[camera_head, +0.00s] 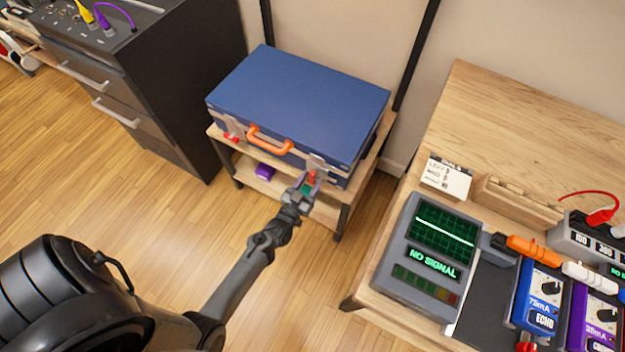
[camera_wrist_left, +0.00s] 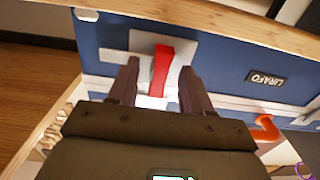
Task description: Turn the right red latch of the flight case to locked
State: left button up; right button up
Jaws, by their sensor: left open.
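The blue flight case (camera_head: 300,100) lies closed on a low wooden shelf, with an orange handle (camera_head: 270,139) on its front. The right red latch (camera_head: 311,178) is mostly behind my left gripper (camera_head: 304,184) in the head view. In the left wrist view the red latch (camera_wrist_left: 161,70) stands on its pale plate (camera_wrist_left: 185,50), between the two fingers of my left gripper (camera_wrist_left: 158,82). The fingers are open, one on each side, with gaps visible. The other red latch (camera_head: 231,137) shows at the case's left front. My right gripper is not in view.
The wooden shelf (camera_head: 342,206) holds a purple item (camera_head: 264,172) on its lower board. A black drawer cabinet (camera_head: 150,70) stands on the left. A wooden table (camera_head: 520,110) with a grey monitor (camera_head: 425,250) stands on the right. The floor in front is clear.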

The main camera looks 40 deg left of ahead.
pick_arm(q)
jog(key=shift+x, duration=0.9)
grip_shut()
